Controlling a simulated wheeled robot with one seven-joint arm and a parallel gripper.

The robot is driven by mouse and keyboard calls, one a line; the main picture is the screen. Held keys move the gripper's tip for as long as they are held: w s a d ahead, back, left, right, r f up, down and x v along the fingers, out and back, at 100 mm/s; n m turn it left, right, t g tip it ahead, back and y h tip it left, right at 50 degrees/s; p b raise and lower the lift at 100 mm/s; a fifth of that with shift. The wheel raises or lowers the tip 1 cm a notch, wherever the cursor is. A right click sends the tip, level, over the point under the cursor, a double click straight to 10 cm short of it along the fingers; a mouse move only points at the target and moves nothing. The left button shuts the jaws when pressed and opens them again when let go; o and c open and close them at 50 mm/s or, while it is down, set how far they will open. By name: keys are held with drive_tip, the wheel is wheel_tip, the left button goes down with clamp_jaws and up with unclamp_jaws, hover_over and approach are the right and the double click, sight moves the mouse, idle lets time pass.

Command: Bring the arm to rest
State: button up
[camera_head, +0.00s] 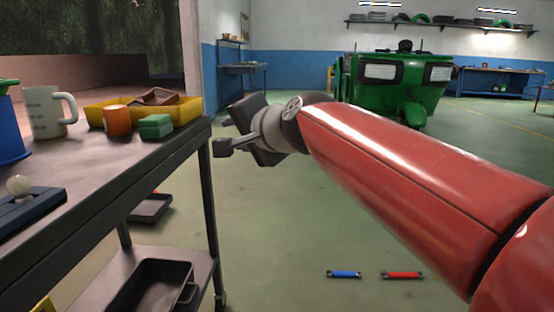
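My red arm reaches in from the lower right of the head view, across the middle of the picture. It ends in my gripper (226,134), which is in mid-air just right of the shelf cart's upper right corner. The gripper points left and away from me. Its dark fingers are small and partly hidden by the wrist, so I cannot tell whether they are open or shut. I see no object held in it.
A dark cart (120,178) on the left holds a white mug (45,112), an orange cup (117,121), a green block (155,126) and a yellow tray (185,112). Blue and red bars (403,275) lie on open floor. A green rickshaw (405,85) stands behind.

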drive_tip(key=s+d+f+n+g+h+p, duration=0.1)
drive_tip(key=s+d+f+n+g+h, duration=0.25)
drive_tip(key=s+d+f, duration=0.95)
drive_tip(key=s+d+f+n+g+h, duration=0.3)
drive_tip(key=s+d+f+h, duration=0.2)
drive_tip(key=s+d+f, duration=0.8)
drive_tip(key=w+a+r+p, duration=0.2)
drive_tip(key=a+r+p, duration=0.1)
drive_tip(key=r+p, duration=0.7)
drive_tip(key=shift+a+r+p, duration=0.3)
drive_tip(key=shift+p, duration=0.9)
